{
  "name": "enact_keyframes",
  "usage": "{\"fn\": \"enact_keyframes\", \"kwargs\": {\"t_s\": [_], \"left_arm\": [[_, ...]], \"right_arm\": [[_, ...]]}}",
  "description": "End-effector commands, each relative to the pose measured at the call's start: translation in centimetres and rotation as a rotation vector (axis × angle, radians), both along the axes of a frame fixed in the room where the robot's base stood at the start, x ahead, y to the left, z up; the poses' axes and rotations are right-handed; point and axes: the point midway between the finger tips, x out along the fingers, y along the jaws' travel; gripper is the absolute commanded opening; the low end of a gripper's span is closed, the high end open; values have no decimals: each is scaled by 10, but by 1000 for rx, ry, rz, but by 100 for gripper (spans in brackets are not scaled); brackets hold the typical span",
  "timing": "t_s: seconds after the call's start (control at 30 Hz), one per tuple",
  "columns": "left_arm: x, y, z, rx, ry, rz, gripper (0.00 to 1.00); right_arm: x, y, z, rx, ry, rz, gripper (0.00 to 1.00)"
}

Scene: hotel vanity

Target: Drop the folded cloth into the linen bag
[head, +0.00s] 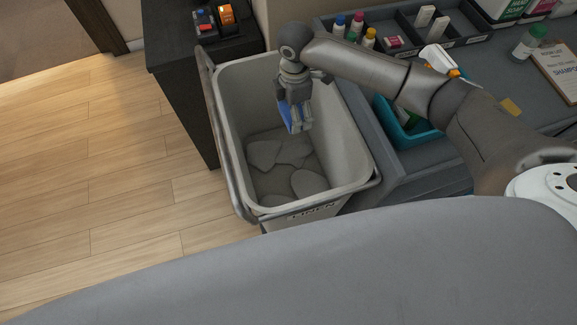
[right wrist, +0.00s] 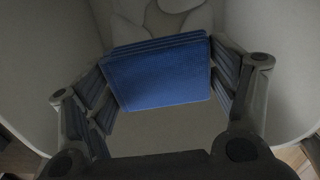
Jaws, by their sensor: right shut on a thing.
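The folded cloth (right wrist: 158,72) is blue and layered. In the right wrist view it sits between the fingers of my right gripper (right wrist: 160,95), which is shut on it. In the head view the cloth (head: 286,113) shows as a small blue patch at my right gripper (head: 296,122). The linen bag (head: 232,100) is a pale, open-topped bin in a grey frame, with lettering on its front. My right gripper hangs over its opening, pointing down, with the cloth above the grey linens (head: 280,155) at the bottom. My left gripper is not in view.
A grey counter (head: 400,165) with a black divided tray (head: 400,40) of small bottles and a teal bin (head: 400,130) stands right of the bag. A dark cabinet (head: 185,100) stands to its left. Wooden floor (head: 100,170) at the left is clear.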

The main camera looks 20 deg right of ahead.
Motion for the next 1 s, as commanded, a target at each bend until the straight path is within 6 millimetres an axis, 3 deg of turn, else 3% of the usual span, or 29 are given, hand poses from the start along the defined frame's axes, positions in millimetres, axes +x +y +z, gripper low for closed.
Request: {"fn": "enact_keyframes", "kwargs": {"t_s": [0.2,0.23,0.37,0.77,1.0], "left_arm": [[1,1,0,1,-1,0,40],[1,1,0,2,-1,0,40],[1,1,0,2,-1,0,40],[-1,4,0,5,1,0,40],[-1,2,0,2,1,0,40]], "right_arm": [[0,0,1,0,0,0,60],[0,0,1,0,-1,0,82],[0,0,1,0,-1,-1,99],[0,0,2,0,-1,-1,100],[1,0,35,2,-5,0,100]]}}
